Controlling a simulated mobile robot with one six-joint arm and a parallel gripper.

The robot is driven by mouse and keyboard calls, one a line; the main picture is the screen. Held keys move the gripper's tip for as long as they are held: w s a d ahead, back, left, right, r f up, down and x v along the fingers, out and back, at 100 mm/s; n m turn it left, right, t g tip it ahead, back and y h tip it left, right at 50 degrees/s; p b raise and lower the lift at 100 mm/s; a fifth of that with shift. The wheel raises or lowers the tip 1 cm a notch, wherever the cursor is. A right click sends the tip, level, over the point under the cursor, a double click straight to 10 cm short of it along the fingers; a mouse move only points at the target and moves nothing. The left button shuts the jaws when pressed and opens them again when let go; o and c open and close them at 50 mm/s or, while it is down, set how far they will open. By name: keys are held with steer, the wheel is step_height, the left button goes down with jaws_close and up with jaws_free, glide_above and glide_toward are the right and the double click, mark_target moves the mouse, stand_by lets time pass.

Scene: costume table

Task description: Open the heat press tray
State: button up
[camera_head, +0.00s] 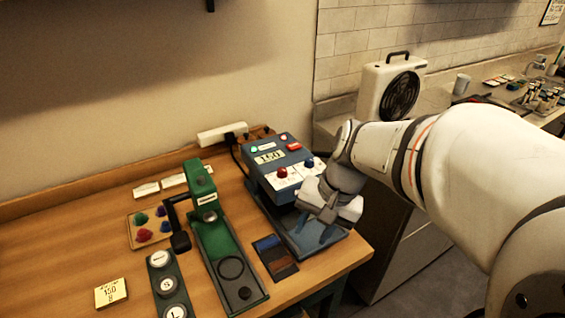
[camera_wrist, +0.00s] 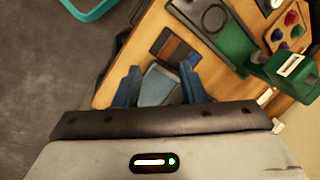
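The heat press (camera_head: 272,160) is a blue-grey box with a display reading 150 and red and blue knobs, at the back right of the wooden table. Its blue-grey tray (camera_head: 334,246) shows below and in front of the box, towards the table's right front edge. My gripper (camera_head: 314,229) points down over the front part of the tray and hides some of it. In the wrist view the two blue fingers of my gripper (camera_wrist: 160,88) stand apart. A blue-grey part of the press tray (camera_wrist: 158,84) shows between them; I cannot tell whether they touch it.
A green lever press (camera_head: 214,225) stands left of the heat press. A dark swatch card (camera_head: 275,257) lies between them. A tray of coloured pieces (camera_head: 137,238), round size buttons (camera_head: 165,284) and a yellow note (camera_head: 111,293) are further left. A fan heater (camera_head: 391,82) stands behind.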

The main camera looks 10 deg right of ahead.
steer(key=shift+o, duration=0.9)
steer(key=w+d+f+m+y+b, duration=0.2)
steer(key=w+f+m+y, duration=0.3)
steer(key=w+m, duration=0.3)
steer(key=shift+w+d+f, duration=0.2)
steer(key=shift+d+f, duration=0.35)
steer(key=shift+f, duration=0.3)
steer(key=m+t+y+b, duration=0.2)
steer(key=m+t+y, duration=0.25)
steer(key=m, duration=0.45)
glide_toward(311, 217)
steer(key=a+r, duration=0.2)
steer(key=shift+w+a+r+t+h, duration=0.2)
steer(key=shift+r+t+h, duration=0.05)
steer(key=shift+r, duration=0.15)
steer(key=shift+w+f+m, duration=0.1)
steer(key=shift+f+m, duration=0.05)
steer(key=shift+m, duration=0.15)
steer(key=p+x, duration=0.1)
steer(key=x, duration=0.6)
steer(key=shift+w+a, duration=0.15)
steer(key=shift+a, duration=0.1)
steer(key=shift+c, duration=0.4)
jaws_close()
